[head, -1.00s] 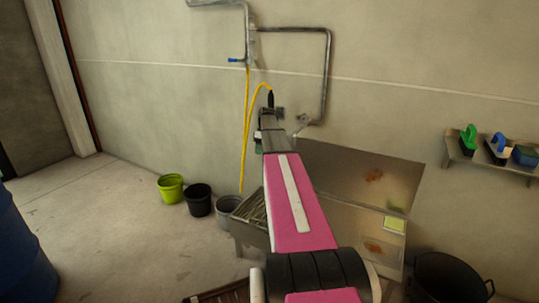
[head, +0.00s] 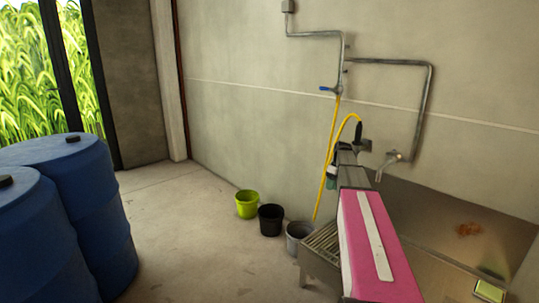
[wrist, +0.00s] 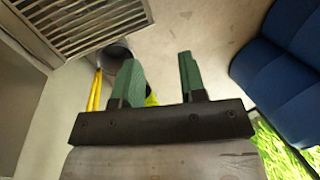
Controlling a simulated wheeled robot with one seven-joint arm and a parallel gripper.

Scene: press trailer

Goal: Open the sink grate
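The sink grate (head: 322,243) is a grey metal grid of parallel slats at the left end of the steel sink, in the lower right of the head view. My pink arm hides its right side. The grate also shows in the wrist view, cut off at the upper left (wrist: 105,14). My gripper (wrist: 159,62) has two green fingers spread apart with nothing between them. In the wrist view the grate is up and left of the fingers, apart from them. In the head view the gripper is at the arm's far end, mostly hidden by the arm.
Green (head: 247,204), black (head: 271,220) and grey (head: 299,237) buckets stand by the wall, left of the sink. A yellow hose (head: 325,170) hangs above the grey one. Blue barrels (head: 92,185) stand at left. The floor (head: 190,235) between barrels and buckets is clear.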

